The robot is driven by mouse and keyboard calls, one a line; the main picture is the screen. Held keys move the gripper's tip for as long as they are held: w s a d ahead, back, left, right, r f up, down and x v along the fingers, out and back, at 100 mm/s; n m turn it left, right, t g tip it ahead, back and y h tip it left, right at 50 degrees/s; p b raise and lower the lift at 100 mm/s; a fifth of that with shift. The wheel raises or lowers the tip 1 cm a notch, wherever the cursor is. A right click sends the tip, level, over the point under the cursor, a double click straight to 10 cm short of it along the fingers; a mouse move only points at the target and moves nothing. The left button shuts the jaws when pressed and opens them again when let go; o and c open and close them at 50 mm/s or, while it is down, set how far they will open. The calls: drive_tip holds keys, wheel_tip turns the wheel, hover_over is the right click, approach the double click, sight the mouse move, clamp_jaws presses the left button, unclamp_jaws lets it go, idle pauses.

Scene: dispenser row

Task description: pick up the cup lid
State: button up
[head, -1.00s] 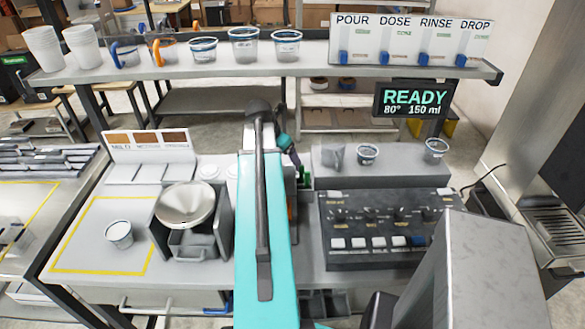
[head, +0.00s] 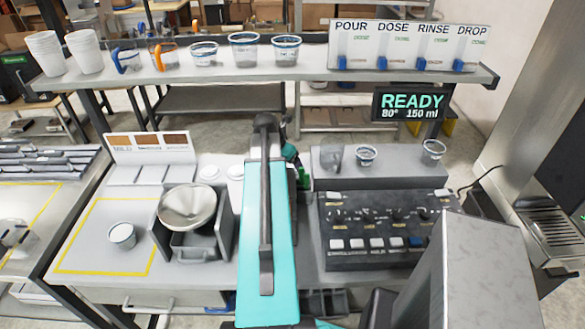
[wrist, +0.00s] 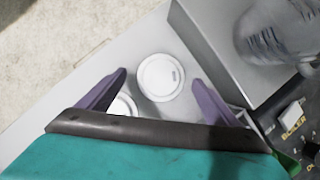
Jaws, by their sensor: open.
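A round white cup lid (wrist: 161,77) with a small slot lies flat on the grey counter in the wrist view. A second white lid (wrist: 123,106) lies beside it, partly hidden by my left finger. My gripper (wrist: 158,88) is open, its two purple fingers spread on either side of the first lid, with nothing held. I cannot tell how high the fingers are above it. In the head view, white lids (head: 208,172) show left of my teal arm; another (head: 235,172) is partly covered by the arm.
A raised grey block (head: 420,172) with clear cups stands right of my arm, behind a dark control panel (head: 385,230). A metal bowl (head: 187,207) on a stand and a cup (head: 122,236) are at left. A shelf (head: 220,80) with cups runs across the back.

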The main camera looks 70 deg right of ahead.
drive_tip(key=shift+d+f, duration=0.1)
drive_tip(key=shift+f, duration=0.2)
idle(0.4)
drive_tip(key=c, duration=1.1)
